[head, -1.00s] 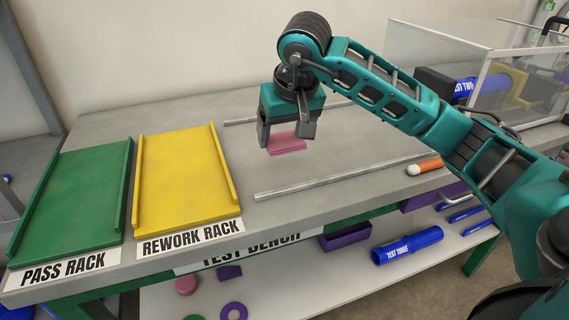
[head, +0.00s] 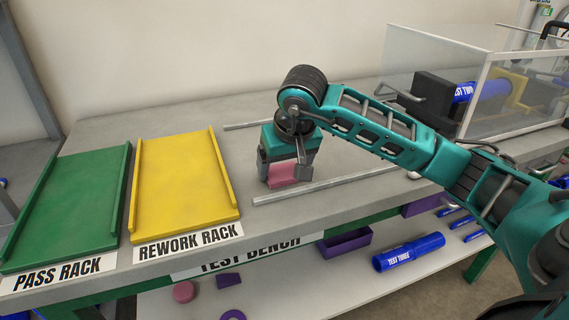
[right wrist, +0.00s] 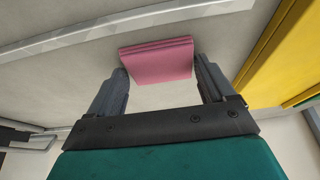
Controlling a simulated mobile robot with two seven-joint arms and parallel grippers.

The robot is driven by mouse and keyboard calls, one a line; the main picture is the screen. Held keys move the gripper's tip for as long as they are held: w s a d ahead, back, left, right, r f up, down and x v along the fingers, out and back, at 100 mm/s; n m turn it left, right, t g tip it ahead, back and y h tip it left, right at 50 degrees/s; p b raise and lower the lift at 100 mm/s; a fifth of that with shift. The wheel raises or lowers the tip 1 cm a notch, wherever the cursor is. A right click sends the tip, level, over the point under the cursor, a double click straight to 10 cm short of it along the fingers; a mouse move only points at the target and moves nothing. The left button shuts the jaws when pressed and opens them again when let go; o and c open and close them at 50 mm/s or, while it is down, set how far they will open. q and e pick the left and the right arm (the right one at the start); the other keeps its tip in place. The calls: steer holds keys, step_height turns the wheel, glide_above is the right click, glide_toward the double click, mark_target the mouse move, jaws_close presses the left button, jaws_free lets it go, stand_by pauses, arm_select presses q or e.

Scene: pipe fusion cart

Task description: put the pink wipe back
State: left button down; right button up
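The pink wipe (head: 286,175) is a folded pad over the grey test bench (head: 330,215), behind the near metal rail. My right gripper (head: 284,179) points down with a finger at each side of the wipe. In the right wrist view the wipe (right wrist: 157,60) spans the space between the fingertips (right wrist: 160,72), and the fingers appear shut on its side edges. The wipe is at or just above the bench top; I cannot tell if it touches. My left gripper is not in view.
The near rail (head: 330,187) lies just in front of the wipe. The yellow rework rack (head: 183,185) and green pass rack (head: 70,205) are at left. A clear-walled enclosure (head: 515,90) stands at back right. A lower shelf (head: 330,280) holds blue pipes and purple parts.

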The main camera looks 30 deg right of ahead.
steer(key=shift+o, duration=1.4)
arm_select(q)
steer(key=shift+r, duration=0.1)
arm_select(e)
steer(key=shift+r, duration=0.1)
steer(key=shift+r, duration=0.3)
arm_select(q)
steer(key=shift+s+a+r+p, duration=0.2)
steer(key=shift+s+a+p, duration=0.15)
steer(key=shift+p, duration=0.65)
arm_select(e)
steer(key=v, duration=1.1)
steer(key=shift+s+r, duration=0.2)
steer(key=shift+r, duration=0.05)
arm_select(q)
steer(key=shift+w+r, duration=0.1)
arm_select(e)
steer(key=shift+s, duration=0.1)
